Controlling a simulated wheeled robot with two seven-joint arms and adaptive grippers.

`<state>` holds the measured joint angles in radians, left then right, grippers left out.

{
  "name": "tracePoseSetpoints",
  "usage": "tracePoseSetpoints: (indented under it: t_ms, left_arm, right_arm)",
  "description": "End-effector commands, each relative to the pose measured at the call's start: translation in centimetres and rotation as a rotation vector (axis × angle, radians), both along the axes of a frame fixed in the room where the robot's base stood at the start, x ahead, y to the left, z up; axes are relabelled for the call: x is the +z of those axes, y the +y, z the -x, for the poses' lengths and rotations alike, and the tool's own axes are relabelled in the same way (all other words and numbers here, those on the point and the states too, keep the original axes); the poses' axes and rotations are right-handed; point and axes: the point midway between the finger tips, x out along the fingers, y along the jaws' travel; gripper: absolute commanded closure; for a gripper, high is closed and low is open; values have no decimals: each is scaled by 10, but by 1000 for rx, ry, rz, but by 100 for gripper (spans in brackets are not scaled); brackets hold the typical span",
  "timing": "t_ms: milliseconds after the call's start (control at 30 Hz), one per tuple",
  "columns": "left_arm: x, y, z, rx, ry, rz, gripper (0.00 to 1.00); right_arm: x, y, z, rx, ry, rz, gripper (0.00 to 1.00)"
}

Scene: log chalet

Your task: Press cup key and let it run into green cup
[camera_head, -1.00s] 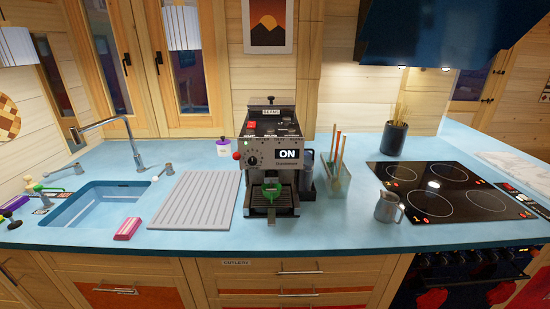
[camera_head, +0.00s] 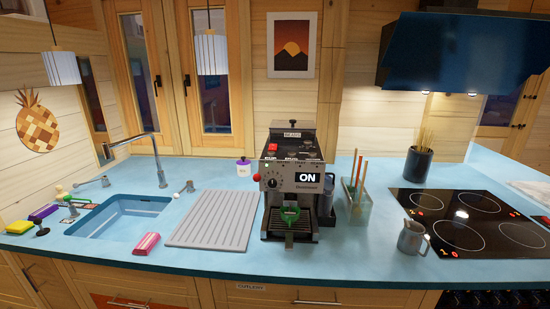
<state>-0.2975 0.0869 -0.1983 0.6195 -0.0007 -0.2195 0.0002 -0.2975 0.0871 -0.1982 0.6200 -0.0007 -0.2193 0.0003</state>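The coffee machine (camera_head: 294,180) stands on the blue counter, with an "ON" panel (camera_head: 307,178) lit on its front. Small red and dark keys (camera_head: 272,147) show on its sloped top; their labels are too small to read. A green cup (camera_head: 289,215) sits low at the front of the machine, above its drip tray area. Whether anything runs into the cup cannot be seen. Neither of my grippers shows in this view.
A ribbed drainboard (camera_head: 214,220) and a sink (camera_head: 125,218) lie left of the machine. A glass holder with sticks (camera_head: 354,205), a metal pitcher (camera_head: 411,238) and a black hob (camera_head: 468,222) are on the right. The counter in front of the machine is clear.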

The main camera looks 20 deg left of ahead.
Motion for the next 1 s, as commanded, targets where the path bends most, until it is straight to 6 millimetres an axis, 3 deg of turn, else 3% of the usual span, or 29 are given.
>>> tracePoseSetpoints:
  t_ms: [467,767,1000]
  left_arm:
    - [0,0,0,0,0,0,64]
    - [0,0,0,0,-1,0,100]
    - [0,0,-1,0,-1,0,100]
  right_arm:
    - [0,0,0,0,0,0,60]
    - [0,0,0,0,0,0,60]
    - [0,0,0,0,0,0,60]
